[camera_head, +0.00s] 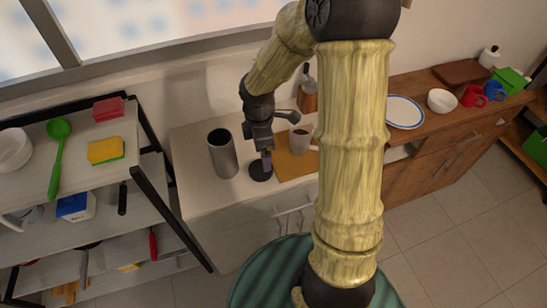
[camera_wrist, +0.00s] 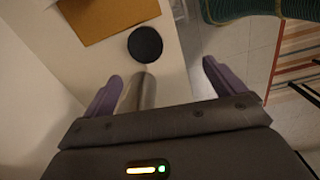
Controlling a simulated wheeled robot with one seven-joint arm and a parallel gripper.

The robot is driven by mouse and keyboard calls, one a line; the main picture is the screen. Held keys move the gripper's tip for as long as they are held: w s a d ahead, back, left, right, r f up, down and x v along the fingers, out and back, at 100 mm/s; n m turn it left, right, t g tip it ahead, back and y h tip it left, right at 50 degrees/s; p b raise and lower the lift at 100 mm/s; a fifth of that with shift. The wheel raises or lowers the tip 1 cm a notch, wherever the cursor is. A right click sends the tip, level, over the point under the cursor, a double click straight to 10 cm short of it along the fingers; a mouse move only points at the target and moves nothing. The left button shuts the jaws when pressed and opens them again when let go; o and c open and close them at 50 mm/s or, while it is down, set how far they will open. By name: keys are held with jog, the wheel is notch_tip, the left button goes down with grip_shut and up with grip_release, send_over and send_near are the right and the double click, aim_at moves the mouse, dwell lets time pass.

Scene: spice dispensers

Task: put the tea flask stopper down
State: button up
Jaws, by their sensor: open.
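The stopper, a dark round disc (camera_head: 261,171), rests on the pale counter near its front edge, just below my gripper (camera_head: 264,153). The stopper also shows in the wrist view (camera_wrist: 145,44), beyond the fingertips and apart from them. My gripper (camera_wrist: 161,72) is open there, its two purple fingers spread wide. The grey metal flask (camera_head: 223,155) stands upright and open-topped on the counter, left of the stopper. A grey cylinder shows between the fingers in the wrist view, partly hidden by the gripper body; I cannot tell surely whether it is the flask.
A light mug (camera_head: 300,138) stands on a brown board (camera_head: 292,167) right of the stopper. A shelf rack (camera_head: 75,150) with kitchen things is at the left. A wooden cabinet (camera_head: 430,150) with a plate, bowl and mugs is at the right. The wall closes off the back.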

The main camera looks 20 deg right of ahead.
jog(key=s+r+m+t, duration=0.1)
jog(key=s+r+m, duration=0.2)
jog(key=s+m, duration=0.2)
jog(key=s+r+m+t, duration=0.1)
jog(key=s+r+m, duration=0.2)
jog(key=m, duration=0.8)
jog(key=shift+s+d+m, duration=0.15)
jog(key=shift+s+m, duration=0.25)
jog(key=shift+s, duration=0.8)
